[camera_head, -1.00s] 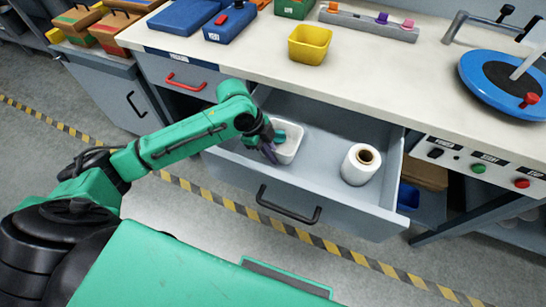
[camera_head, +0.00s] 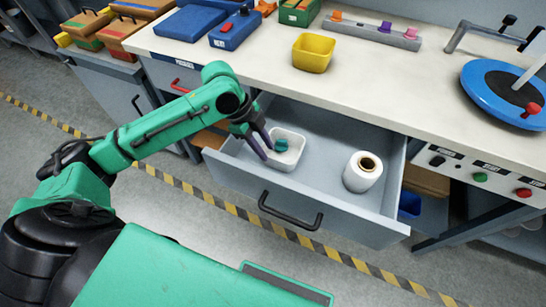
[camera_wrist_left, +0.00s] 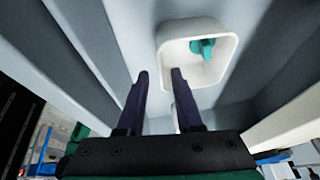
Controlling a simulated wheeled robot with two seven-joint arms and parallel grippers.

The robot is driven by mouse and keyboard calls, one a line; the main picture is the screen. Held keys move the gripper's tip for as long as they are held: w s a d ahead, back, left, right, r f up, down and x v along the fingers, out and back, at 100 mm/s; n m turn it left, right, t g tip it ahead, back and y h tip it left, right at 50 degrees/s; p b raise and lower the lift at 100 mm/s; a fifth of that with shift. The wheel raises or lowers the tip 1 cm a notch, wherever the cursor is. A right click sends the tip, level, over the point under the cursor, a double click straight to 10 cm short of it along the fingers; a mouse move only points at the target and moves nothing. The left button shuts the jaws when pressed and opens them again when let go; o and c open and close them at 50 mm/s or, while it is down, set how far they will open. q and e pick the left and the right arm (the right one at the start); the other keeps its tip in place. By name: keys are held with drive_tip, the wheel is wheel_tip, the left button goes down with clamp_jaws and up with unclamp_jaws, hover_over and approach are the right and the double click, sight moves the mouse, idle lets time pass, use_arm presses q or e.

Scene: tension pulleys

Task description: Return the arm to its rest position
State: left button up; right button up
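My left arm comes in from the left, and its gripper (camera_head: 267,153) hangs over the left end of the open drawer (camera_head: 325,200). It is beside the near left rim of a white tray (camera_head: 302,157). The wrist view shows its two dark fingers (camera_wrist_left: 160,75) apart with nothing between them. A small teal part (camera_head: 281,145) lies in the white tray; it also shows in the wrist view (camera_wrist_left: 203,47), beyond the fingertips. My right gripper is not in view.
The worktop (camera_head: 400,85) above holds a yellow bin (camera_head: 313,52), a rail with coloured pegs (camera_head: 372,31) and a blue round device (camera_head: 500,90). The drawer front has a dark handle (camera_head: 290,212).

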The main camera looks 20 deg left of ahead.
use_arm(q)
drive_tip(key=v, duration=0.4)
drive_tip(key=shift+r, duration=0.2)
